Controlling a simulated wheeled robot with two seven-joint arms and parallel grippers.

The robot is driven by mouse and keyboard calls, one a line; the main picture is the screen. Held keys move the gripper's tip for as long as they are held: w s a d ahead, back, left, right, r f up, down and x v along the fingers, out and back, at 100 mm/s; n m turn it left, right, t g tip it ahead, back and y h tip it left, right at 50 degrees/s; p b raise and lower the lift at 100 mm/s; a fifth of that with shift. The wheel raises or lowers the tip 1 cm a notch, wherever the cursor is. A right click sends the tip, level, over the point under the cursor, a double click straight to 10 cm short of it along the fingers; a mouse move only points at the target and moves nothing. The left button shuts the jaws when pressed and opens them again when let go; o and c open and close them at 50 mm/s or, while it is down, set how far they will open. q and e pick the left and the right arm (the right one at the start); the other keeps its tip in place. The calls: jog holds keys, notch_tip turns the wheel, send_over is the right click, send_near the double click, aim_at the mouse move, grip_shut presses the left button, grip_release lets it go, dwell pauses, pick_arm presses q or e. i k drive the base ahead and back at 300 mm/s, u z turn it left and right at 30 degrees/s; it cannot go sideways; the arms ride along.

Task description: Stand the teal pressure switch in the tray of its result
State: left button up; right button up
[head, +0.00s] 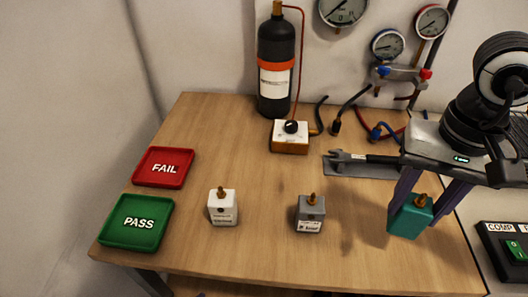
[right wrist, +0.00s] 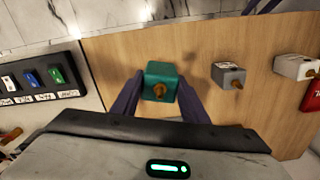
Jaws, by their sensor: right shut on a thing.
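The teal pressure switch (head: 410,219) is a block with a brass stub on top. My right gripper (head: 411,205) is shut on it near the table's right edge; whether it touches the table I cannot tell. In the right wrist view the teal switch (right wrist: 160,83) sits between the two fingers (right wrist: 158,100). The red FAIL tray (head: 163,167) and green PASS tray (head: 136,223) lie at the table's left side, both empty. My left gripper is not in view.
A white switch (head: 223,207) and a grey switch (head: 310,214) stand on the table between the trays and my right gripper. A wrench (head: 360,158), a knobbed box (head: 290,137) and a black cylinder (head: 276,70) are farther back. A button panel (head: 505,250) is at the right.

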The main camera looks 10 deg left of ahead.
aim_at(166, 168)
jog(key=z, duration=0.15)
jog(key=k, duration=0.35)
jog(key=u, duration=1.8)
jog(key=i, duration=0.5)
jog(key=u, duration=0.05)
